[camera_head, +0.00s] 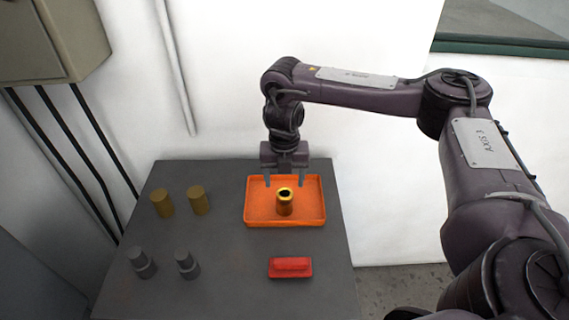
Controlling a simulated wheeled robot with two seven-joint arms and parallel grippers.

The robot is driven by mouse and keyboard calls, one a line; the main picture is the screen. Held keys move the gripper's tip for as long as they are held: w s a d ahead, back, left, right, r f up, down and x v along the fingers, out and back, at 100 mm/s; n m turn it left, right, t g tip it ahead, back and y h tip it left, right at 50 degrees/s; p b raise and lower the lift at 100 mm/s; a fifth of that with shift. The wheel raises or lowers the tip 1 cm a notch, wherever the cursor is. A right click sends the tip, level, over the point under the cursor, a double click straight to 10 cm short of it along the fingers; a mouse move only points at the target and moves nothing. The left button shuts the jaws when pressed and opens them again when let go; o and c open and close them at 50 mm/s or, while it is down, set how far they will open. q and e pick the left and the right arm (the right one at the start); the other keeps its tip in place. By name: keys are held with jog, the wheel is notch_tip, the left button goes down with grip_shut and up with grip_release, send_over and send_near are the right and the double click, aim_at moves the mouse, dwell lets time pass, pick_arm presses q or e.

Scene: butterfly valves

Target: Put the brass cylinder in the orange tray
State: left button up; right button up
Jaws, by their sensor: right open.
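A brass cylinder (285,204) with a dark hole in its top stands upright in the orange tray (257,213), near the tray's middle. My right gripper (285,183) is over the tray with its fingers pointing down and spread apart. It is open and empty, just above and behind the cylinder as seen here. I cannot tell whether a finger touches the tray. My left gripper is not in view.
The dark grey table (225,240) also holds two plain brass-coloured cylinders (162,203) (198,200) at the left, two grey stepped parts (144,263) (187,265) at the front left and a red block (290,267) in front of the tray. A wall cabinet (45,40) hangs at the upper left.

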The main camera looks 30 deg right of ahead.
notch_tip(320, 180, up, 4)
jog(key=shift+r+p, duration=0.1)
jog(key=shift+p, duration=0.25)
dwell(0.4)
